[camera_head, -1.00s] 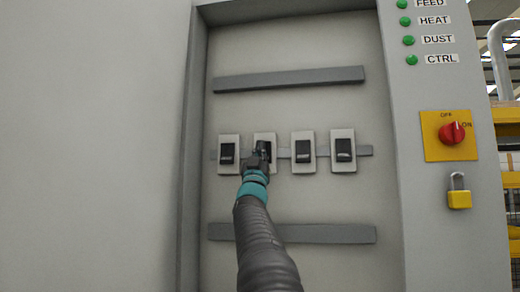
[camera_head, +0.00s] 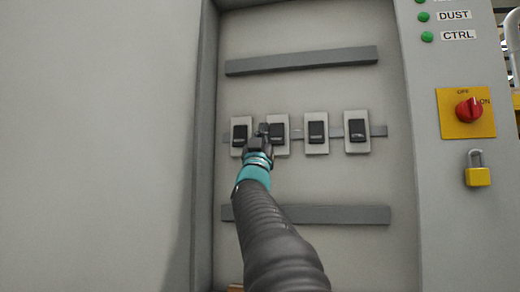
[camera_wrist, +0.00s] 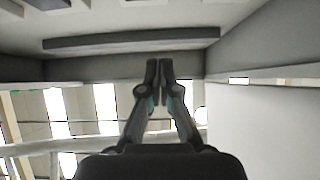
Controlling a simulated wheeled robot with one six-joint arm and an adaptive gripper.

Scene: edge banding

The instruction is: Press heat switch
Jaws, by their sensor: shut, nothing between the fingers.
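Four-part row of black rocker switches on white plates: the first (camera_head: 240,139), the second (camera_head: 279,134), the third (camera_head: 317,133) and the fourth (camera_head: 357,131). None has a readable label, so the heat switch is not marked by name. My gripper (camera_head: 263,131) is shut and empty, with its tips in front of the second switch's left edge, partly covering its plate. I cannot tell whether they touch it. In the wrist view the closed fingertips (camera_wrist: 159,64) point up toward the panel, and no switch is clearly visible there.
Grey bars run above (camera_head: 300,60) and below (camera_head: 340,215) the switches inside the recessed cabinet. At right are green lights (camera_head: 427,36), a red knob (camera_head: 468,110) on a yellow plate and a yellow padlock (camera_head: 478,177). The cabinet frame (camera_head: 205,150) borders the recess at left.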

